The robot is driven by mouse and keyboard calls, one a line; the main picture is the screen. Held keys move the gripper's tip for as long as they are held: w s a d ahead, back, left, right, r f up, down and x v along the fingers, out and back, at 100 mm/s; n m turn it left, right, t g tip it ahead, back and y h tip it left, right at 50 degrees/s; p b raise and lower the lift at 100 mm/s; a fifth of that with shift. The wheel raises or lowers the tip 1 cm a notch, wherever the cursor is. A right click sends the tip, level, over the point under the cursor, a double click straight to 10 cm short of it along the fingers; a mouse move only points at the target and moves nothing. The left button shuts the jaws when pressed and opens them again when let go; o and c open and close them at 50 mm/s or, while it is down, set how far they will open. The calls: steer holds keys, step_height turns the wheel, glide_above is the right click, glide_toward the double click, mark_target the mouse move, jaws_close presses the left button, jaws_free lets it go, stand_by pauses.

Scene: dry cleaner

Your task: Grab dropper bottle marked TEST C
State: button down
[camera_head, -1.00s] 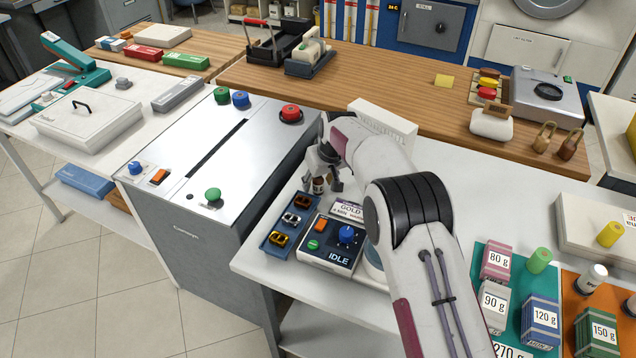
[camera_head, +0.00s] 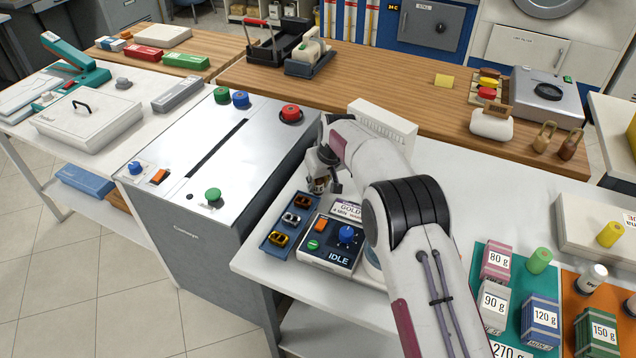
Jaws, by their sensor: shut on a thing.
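A small brown bottle (camera_head: 318,188) with a pale label is between the fingers of my gripper (camera_head: 322,184), near the back end of a blue tray. Its label is too small to read, and its upper part is hidden by the gripper. My gripper points down and is shut on the bottle. I cannot tell whether the bottle touches the surface below it.
The blue tray (camera_head: 268,243) holds several small coloured items. Beside it stand a control box (camera_head: 318,256) reading IDLE and a GOLD sign (camera_head: 347,209). A large metal machine (camera_head: 165,205) rises to the left. Weight-marked boxes (camera_head: 540,318) stand at lower right.

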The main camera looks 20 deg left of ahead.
steer(key=shift+r, duration=0.1)
steer(key=shift+r, duration=4.9)
